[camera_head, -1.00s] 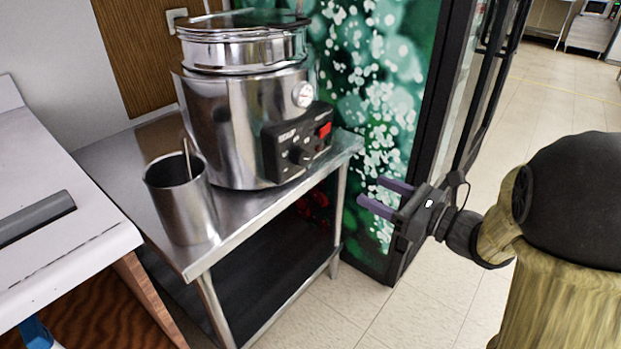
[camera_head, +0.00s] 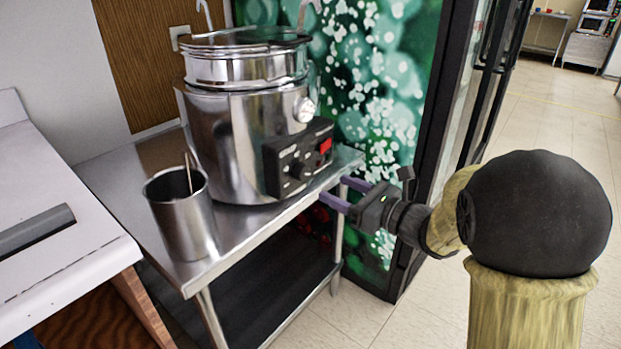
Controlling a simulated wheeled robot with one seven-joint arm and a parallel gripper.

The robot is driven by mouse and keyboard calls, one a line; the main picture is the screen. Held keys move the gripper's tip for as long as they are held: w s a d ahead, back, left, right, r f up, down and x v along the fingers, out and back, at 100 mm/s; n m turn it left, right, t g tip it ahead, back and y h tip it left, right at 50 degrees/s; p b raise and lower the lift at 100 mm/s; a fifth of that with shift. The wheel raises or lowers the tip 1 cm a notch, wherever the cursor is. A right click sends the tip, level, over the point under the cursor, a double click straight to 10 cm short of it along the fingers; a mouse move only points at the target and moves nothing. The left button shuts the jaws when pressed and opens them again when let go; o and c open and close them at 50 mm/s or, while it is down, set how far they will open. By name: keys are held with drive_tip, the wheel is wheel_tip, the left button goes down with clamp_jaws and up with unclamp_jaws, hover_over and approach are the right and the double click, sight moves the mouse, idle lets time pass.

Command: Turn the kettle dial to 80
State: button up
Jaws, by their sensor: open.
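The kettle (camera_head: 228,138) is a tall steel pot standing on a steel table. A black control box (camera_head: 285,178) is on its lower front right. The dark round dial (camera_head: 298,168) sits on this box, to the left of a red switch (camera_head: 325,146). The dial's markings are too small to read. My gripper (camera_head: 338,193) is open and empty, with its two purple fingers pointing left. In the picture it is to the right of and a little below the dial, apart from it, by the table's right edge.
The steel table (camera_head: 255,222) has a lower shelf. A steel cup (camera_head: 182,222) with a thin stick in it stands left of the kettle. A white counter (camera_head: 60,225) is at the left. A green patterned panel (camera_head: 375,75) and a dark-framed door are behind. Open floor lies at the right.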

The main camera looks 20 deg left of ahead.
sight(305, 174)
drive_tip(key=x, duration=0.8)
drive_tip(key=shift+a+b, duration=0.15)
drive_tip(key=shift+b, duration=0.2)
drive_tip(key=shift+w, duration=0.1)
drive_tip(key=c, duration=1)
